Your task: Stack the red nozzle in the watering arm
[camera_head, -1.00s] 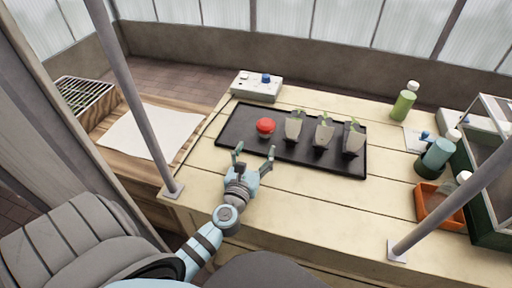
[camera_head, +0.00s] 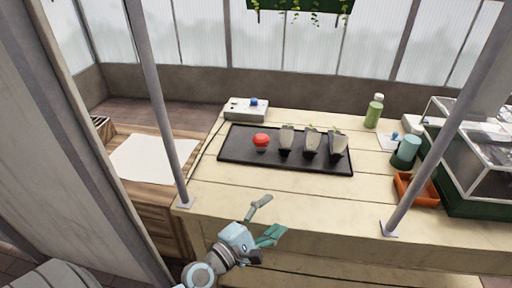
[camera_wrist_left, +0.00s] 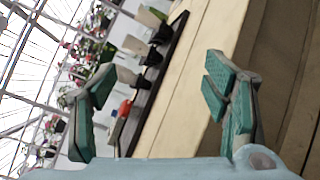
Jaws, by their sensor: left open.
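The red nozzle (camera_head: 261,140) is a round red piece at the left part of a black tray (camera_head: 235,158) on the wooden table. My left gripper (camera_head: 264,219) is open and empty near the table's front edge, in front of the tray and apart from the nozzle. In the left wrist view its two green-padded fingers (camera_wrist_left: 160,100) are spread wide. I cannot make out a watering arm for certain. My right gripper is not in view.
Three potted seedlings (camera_head: 312,142) stand on the tray right of the nozzle. A grey control box (camera_head: 245,109) is behind. A green bottle (camera_head: 374,112), a teal bottle (camera_head: 405,152) and an orange tray (camera_head: 404,190) are at right. Grey posts (camera_head: 159,105) rise at the table's front. The front tabletop is clear.

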